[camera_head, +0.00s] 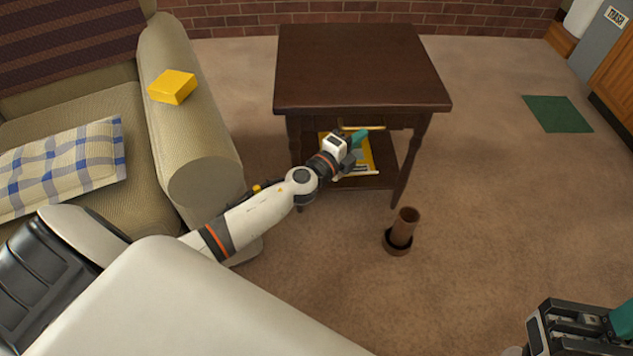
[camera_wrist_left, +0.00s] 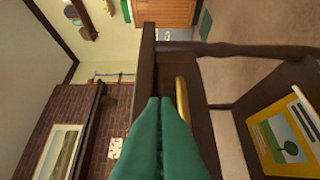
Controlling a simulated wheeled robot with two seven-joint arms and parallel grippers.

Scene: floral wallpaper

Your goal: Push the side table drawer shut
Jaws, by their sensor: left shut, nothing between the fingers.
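The side table (camera_head: 360,65) is dark brown and stands at the upper middle of the head view. Its drawer is under the top, with a gold handle bar (camera_head: 365,128); the bar also shows in the left wrist view (camera_wrist_left: 182,98). My left gripper (camera_head: 359,137) has teal fingers, shut and empty, just in front of the drawer side of the table. In the left wrist view the fingertips (camera_wrist_left: 163,98) lie beside the bar. They hide part of the drawer front, so I cannot tell contact or how far it stands out. My right gripper (camera_head: 622,322) is partly cut off at the lower right.
A yellow book (camera_head: 362,158) lies on the table's lower shelf. A brown cylindrical stand (camera_head: 402,230) is on the carpet in front. The sofa (camera_head: 200,130), with a yellow box (camera_head: 172,86) on its arm, is at left.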

